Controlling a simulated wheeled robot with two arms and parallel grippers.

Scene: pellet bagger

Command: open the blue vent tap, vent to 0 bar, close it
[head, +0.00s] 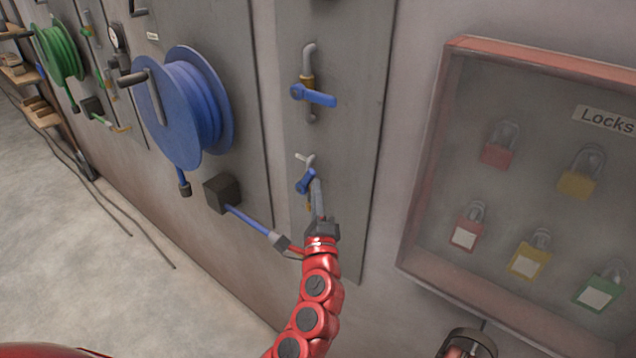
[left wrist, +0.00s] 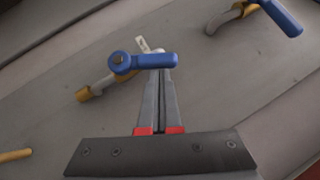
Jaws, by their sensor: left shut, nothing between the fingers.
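Two blue-handled taps are on the grey wall panel (head: 352,150). The lower blue tap (head: 305,182) has a slanting handle and a small pale piece above it; it also shows in the left wrist view (left wrist: 150,61). The upper blue tap (head: 314,96) has its handle across its vertical pipe; part of it shows in the left wrist view (left wrist: 281,16). I cannot tell by a label which is the vent tap. My left gripper (head: 317,184) is shut and empty, its fingertips right at the lower tap's handle; contact is unclear.
A blue hose reel (head: 205,105) hangs left of the panel, its hose end (head: 250,221) running near my left wrist. A clear-fronted lock box (head: 420,180) with several padlocks is on the right.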

